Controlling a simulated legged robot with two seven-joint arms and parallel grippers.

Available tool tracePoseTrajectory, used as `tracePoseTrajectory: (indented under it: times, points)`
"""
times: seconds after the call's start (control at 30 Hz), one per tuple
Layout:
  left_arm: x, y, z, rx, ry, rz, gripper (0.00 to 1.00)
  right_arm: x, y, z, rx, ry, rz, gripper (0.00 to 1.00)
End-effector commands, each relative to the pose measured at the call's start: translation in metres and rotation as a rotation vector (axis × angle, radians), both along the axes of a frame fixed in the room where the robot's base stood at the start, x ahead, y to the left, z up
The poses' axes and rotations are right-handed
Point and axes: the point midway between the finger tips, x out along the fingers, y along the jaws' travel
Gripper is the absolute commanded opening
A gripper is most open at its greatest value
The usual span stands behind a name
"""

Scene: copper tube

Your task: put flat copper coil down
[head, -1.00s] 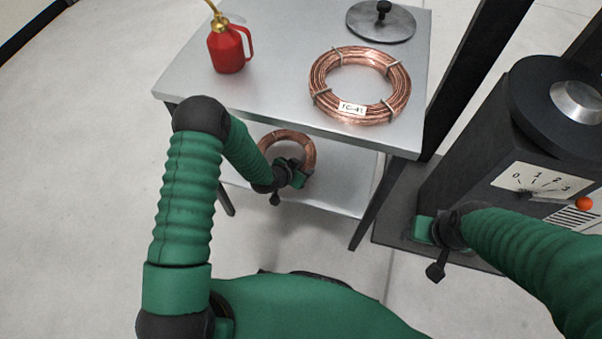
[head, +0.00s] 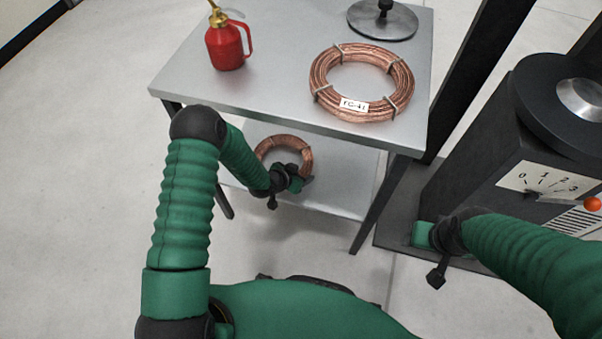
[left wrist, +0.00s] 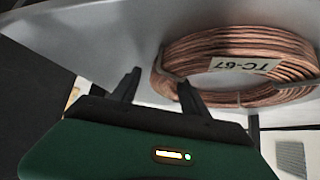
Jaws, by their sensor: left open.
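A flat copper coil (head: 285,139) lies on the lower shelf (head: 345,198) of the metal table, partly hidden by my left gripper. In the left wrist view the coil (left wrist: 285,42) carries a label reading TC-67 and lies flat. My left gripper (head: 297,183) is at the coil's near side. In the left wrist view its two fingers (left wrist: 160,77) are spread; one overlaps the coil's edge in the picture and the other is left of the coil. I cannot tell whether either touches it.
A larger coil (head: 318,80) labelled TC-41 lies on the table top (head: 275,95). A red oil can (head: 226,48) and a grey disc with a black knob (head: 365,20) stand there too. Open floor lies left.

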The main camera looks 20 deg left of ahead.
Motion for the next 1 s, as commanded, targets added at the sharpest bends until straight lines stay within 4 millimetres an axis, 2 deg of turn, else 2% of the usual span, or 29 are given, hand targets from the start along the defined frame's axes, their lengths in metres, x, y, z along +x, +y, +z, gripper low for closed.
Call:
tracePoseTrajectory:
  times: [0.17, 0.4, 0.53, 0.67, 0.73, 0.77, 0.87, 1.0]
  points:
    - [-0.015, 0.007, 0.022, 0.0, 0.001, 0.0, 0.53, 0.0, 0.0, 0.016, 0.0, 0.0, 0.0, 0.55]
    - [-0.055, 0.024, 0.067, 0.001, 0.001, 0.001, 0.53, 0.0, 0.0, 0.044, 0.0, 0.0, 0.0, 0.55]
    - [-0.071, 0.03, 0.081, 0.0, 0.001, 0.0, 0.53, 0.0, 0.0, 0.05, 0.0, 0.0, 0.0, 0.55]
    - [-0.077, 0.034, 0.09, 0.011, 0.009, 0.001, 0.53, 0.0, 0.0, 0.052, 0.0, 0.0, 0.0, 0.55]
    - [-0.078, 0.04, 0.103, 0.042, 0.042, 0.011, 0.53, 0.0, 0.0, 0.052, 0.0, 0.0, 0.0, 0.55]
    - [-0.08, 0.043, 0.112, 0.061, 0.066, 0.019, 0.53, 0.0, 0.0, 0.052, 0.0, 0.0, 0.0, 0.55]
    - [-0.097, 0.058, 0.154, 0.136, 0.177, 0.082, 0.53, 0.0, 0.0, 0.051, 0.0, 0.0, 0.0, 0.55]
    - [-0.15, 0.067, 0.221, 0.176, 0.347, 0.233, 0.53, 0.0, 0.0, 0.051, 0.0, 0.0, 0.0, 0.55]
